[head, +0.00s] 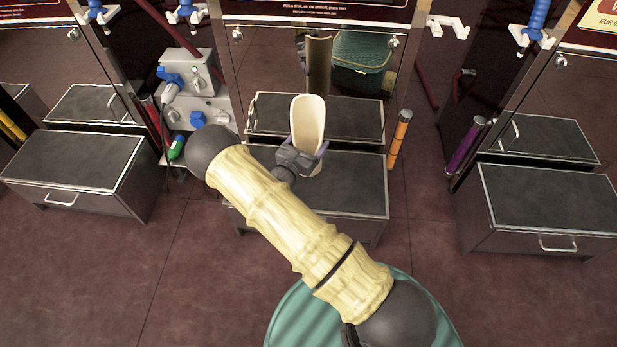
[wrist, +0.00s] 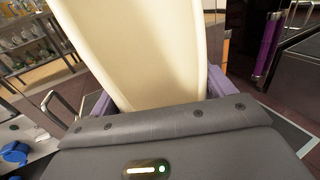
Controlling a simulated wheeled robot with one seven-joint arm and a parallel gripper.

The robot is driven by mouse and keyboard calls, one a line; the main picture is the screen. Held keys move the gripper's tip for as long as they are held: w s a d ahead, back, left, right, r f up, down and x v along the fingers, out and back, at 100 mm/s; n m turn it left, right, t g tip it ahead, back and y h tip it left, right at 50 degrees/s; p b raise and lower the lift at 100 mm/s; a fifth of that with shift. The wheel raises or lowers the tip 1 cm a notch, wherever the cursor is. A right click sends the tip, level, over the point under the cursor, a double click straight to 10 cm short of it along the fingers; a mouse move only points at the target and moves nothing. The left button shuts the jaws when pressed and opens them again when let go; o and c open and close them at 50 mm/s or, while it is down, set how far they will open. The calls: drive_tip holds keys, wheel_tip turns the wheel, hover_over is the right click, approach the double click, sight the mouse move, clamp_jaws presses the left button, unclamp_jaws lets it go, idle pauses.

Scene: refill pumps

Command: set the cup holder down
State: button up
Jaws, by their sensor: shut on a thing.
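The cup holder (head: 308,122) is a tall cream-coloured piece with a rounded, scooped top. It stands nearly upright in the head view, in front of the middle pump cabinet and over the middle grey-topped bench (head: 356,196). My gripper (head: 303,157) has purple fingers on either side of its lower part and is shut on it. In the wrist view the cup holder (wrist: 150,45) fills the centre between the purple fingers. Its lower end is partly hidden by my gripper. I cannot tell whether it touches the bench.
Similar drawer benches stand at the left (head: 75,160) and right (head: 550,200). An orange tube (head: 400,135) is beside the middle bench, and a purple tube (head: 467,146) is further right. Grey socket boxes (head: 190,85) with blue plugs are on the left.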

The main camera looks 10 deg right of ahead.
sight(314, 145)
drive_tip(key=shift+f+b, duration=1.05)
drive_tip(key=shift+f, duration=1.4)
drive_tip(key=shift+f+b, duration=1.15)
drive_tip(key=shift+f, duration=1.4)
drive_tip(key=o, duration=1.5)
drive_tip(key=shift+f, duration=0.1)
drive_tip(key=shift+c, duration=0.2)
drive_tip(key=shift+s+a, duration=0.1)
drive_tip(key=p+v, duration=0.3)
drive_tip(key=v, duration=0.8)
drive_tip(key=shift+s+a, duration=0.2)
drive_tip(key=shift+s, duration=0.15)
